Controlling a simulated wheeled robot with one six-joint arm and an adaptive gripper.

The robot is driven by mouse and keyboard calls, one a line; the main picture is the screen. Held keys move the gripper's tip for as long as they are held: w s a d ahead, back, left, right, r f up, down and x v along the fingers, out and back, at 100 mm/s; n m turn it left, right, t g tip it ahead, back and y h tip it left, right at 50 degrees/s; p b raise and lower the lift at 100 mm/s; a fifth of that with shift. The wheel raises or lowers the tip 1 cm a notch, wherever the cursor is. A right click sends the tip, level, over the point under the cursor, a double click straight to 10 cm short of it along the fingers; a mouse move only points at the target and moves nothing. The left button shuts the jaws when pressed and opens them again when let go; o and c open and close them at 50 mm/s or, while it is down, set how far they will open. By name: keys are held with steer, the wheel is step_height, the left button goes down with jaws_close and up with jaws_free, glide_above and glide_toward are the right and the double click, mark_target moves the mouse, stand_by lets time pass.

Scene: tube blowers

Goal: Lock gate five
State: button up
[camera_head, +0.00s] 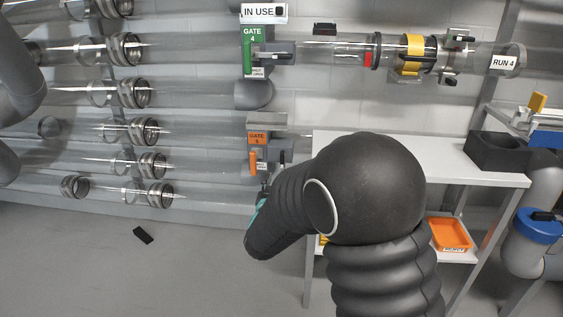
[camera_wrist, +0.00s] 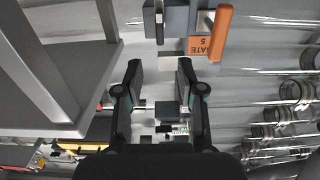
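Gate five in the head view has an orange label (camera_head: 257,137) on a grey housing and an orange handle (camera_head: 253,162) hanging below it. My arm covers the area just below and right of it. In the wrist view, the orange handle (camera_wrist: 221,33) and the upside-down label (camera_wrist: 198,46) are at the top, right of centre. My gripper (camera_wrist: 158,68) is open, with its two dark fingers apart and nothing seen held between them. The handle is beyond and to the right of the fingertips, apart from them. In the head view my fingers are mostly hidden by my arm.
Gate four (camera_head: 254,50), green, stands above under an "IN USE" sign (camera_head: 264,13). Clear tubes run along the wall. A white table (camera_head: 400,150) stands right with a black bin (camera_head: 497,152) on top and an orange tray (camera_head: 450,234) below. A small black object (camera_head: 143,235) lies on the floor.

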mark_target(282, 160)
steer(key=w, duration=1.2)
steer(key=shift+w+d, duration=0.1)
steer(key=shift+d, duration=0.15)
jaws_close()
